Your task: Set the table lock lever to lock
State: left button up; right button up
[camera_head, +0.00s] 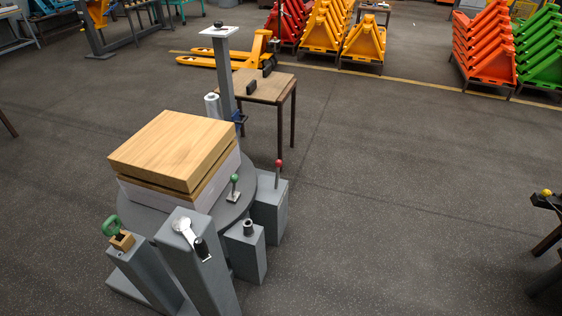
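A round grey table (245,203) stands left of centre and carries a stack of wooden and pale boards. Several control posts surround its near side. A short lever with a green knob (234,180) rises upright from a small plate at the table's near right edge. A lever with a red knob (278,172) stands nearly upright on a grey box. A silver crank arm with a black grip (200,248) sits on the tallest front post. No label shows which one is the table lock lever, nor its lock position. Neither gripper is in view.
A green handle (112,226) sits on the left post, and a black knob (249,227) on a short box. A tall column (226,85) and a small wooden table (265,88) stand behind. The floor right of the posts is clear.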

aim_at(279, 163)
jog(key=i+l+z, duration=0.4)
jog(key=i, duration=0.25)
jog(key=i+z, duration=0.35)
jog(key=i, duration=1.05)
jog(key=i+l+u, duration=0.1)
jog(key=i+u, duration=0.35)
jog(key=i+l+u, duration=0.15)
jog(key=i+u, duration=0.15)
jog(key=u, duration=0.15)
jog(key=i+l+u, duration=0.45)
jog(key=k+j, duration=0.1)
